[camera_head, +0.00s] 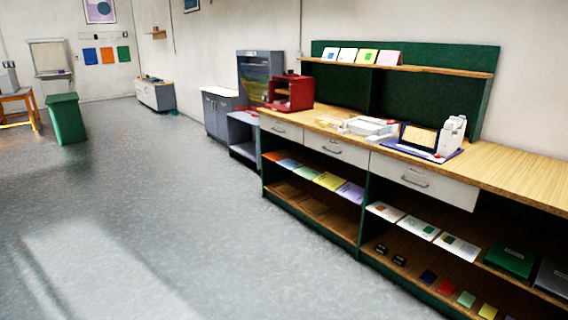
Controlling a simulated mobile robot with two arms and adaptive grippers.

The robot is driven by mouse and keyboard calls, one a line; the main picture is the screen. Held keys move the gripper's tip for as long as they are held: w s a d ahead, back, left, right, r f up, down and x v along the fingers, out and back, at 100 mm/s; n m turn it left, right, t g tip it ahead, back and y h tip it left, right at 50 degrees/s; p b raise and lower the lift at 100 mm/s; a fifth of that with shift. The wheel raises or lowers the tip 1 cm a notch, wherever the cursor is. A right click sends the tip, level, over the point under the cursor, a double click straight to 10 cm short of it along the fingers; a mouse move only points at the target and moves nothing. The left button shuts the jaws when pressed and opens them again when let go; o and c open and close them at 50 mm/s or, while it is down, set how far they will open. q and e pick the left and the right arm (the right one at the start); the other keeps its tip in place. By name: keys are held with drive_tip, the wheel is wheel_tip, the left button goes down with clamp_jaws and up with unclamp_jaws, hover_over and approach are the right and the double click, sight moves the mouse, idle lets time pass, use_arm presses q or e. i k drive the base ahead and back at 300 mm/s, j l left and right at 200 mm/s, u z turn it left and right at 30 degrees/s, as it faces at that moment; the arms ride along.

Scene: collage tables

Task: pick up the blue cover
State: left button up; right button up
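Several blue flat items are in view, and I cannot tell which one is the blue cover. A small dark blue piece (428,277) lies on the bottom shelf, left of red, green and yellow pieces. A blue sheet (91,56) hangs on the far wall beside an orange and a green one. Neither of my grippers is in view.
The long wooden workbench (510,172) with drawers runs along the right side. A white device and a dark framed panel stand on it. A red box (291,93) stands beyond its far end. A green bin (66,118) stands at left. The grey floor (180,210) is clear.

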sight(290, 164)
drive_tip(key=i, duration=2.75)
